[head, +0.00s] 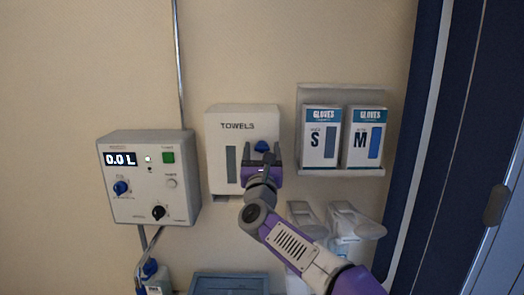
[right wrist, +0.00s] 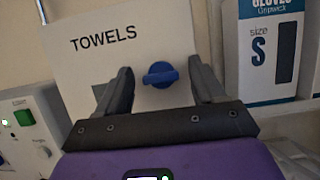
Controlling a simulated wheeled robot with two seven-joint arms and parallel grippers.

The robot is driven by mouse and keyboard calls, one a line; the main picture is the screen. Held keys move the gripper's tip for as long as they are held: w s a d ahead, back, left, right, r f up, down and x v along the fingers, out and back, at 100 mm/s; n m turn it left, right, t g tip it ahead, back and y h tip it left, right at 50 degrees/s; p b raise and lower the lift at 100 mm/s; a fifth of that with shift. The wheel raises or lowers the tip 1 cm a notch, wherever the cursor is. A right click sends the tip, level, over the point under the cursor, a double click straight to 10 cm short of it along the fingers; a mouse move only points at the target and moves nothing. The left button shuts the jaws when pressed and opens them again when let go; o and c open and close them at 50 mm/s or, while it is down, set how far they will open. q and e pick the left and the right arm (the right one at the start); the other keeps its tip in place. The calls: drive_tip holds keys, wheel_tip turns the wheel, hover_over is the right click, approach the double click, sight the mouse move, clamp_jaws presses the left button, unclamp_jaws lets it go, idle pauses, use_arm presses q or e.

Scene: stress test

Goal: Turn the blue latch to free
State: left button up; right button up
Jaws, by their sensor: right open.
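The blue latch (head: 262,146) is a round knob with a raised grip bar on the front of the white towel dispenser (head: 241,117). In the right wrist view the latch (right wrist: 161,75) sits between the two dark fingers, with its bar lying roughly level, slightly tilted. My right gripper (head: 262,160) is in front of the dispenser's lower right part. In the right wrist view my right gripper (right wrist: 168,85) is open, its fingers apart on either side of the latch with a gap on both sides. My left gripper is not in view.
A grey control box (head: 150,205) with a display and knobs hangs left of the dispenser. Glove boxes (head: 321,137) sit in a wall rack to the right. Pump bottles (head: 345,225) and a blue bin (head: 228,283) are below. A dark blue door frame stands at far right.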

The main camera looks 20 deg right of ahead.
drive_tip(key=c, duration=1.1)
drive_tip(key=shift+o, duration=0.2)
